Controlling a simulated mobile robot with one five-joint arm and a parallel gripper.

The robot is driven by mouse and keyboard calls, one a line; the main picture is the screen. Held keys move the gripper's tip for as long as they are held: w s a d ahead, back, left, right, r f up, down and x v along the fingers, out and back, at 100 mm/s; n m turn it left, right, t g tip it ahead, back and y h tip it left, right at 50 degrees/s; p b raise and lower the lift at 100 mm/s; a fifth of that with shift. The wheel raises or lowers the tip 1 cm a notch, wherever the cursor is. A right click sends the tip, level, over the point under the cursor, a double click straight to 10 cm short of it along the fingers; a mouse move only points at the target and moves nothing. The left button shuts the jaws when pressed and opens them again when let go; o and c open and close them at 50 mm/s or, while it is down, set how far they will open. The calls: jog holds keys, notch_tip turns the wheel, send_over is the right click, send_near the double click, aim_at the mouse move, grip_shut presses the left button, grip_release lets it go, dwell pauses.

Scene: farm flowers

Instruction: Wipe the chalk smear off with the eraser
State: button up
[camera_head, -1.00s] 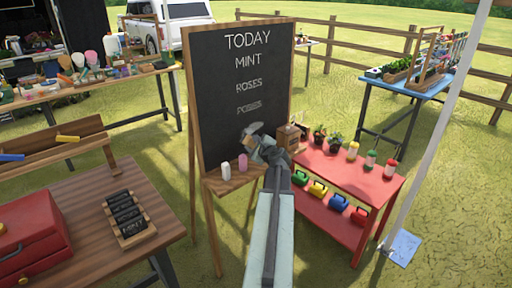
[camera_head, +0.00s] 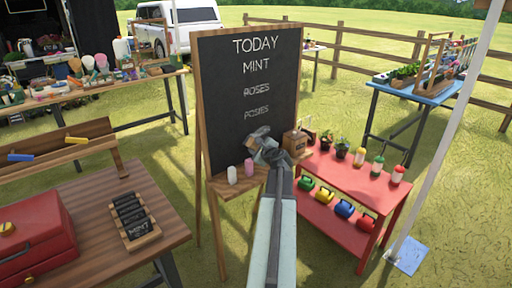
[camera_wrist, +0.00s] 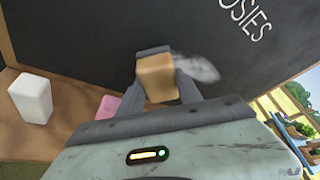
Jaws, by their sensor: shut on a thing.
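The chalkboard (camera_head: 226,95) stands upright in a wooden frame, lettered TODAY, MINT, ROSES, POSIES. My gripper (camera_head: 266,148) is at the lower part of the board, above the ledge. In the wrist view my gripper (camera_wrist: 158,75) is shut on the eraser (camera_wrist: 157,80), a tan block held close to the board; I cannot tell whether it touches. The whitish chalk smear (camera_wrist: 200,68) shows on the board just right of the eraser, below POSIES. The eraser hides part of that area. In the head view my gripper mostly covers the smear.
A white chalk piece (camera_head: 232,174) and a pink one (camera_head: 249,167) stand on the board's ledge (camera_head: 238,187), left of my gripper. A wooden box (camera_head: 295,143) is close on the right, by the red table (camera_head: 365,180). A brown table (camera_head: 105,222) is at left.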

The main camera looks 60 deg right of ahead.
jog(key=shift+w+d, duration=0.25)
jog(key=shift+w, duration=0.55)
jog(key=shift+d, duration=0.1)
jog(key=shift+s+d, duration=0.35)
jog(key=shift+d, duration=0.45)
jog(key=shift+s+d, duration=0.35)
jog(key=shift+d, duration=0.4)
jog(key=shift+s+d, duration=0.5)
jog(key=shift+d, duration=1.2)
jog(key=shift+s+d, duration=0.5)
jog(key=shift+d, duration=1.2)
jog(key=shift+s+d, duration=0.5)
jog(key=shift+d, duration=1.2)
jog(key=shift+s, duration=0.1)
jog(key=shift+a, duration=0.15)
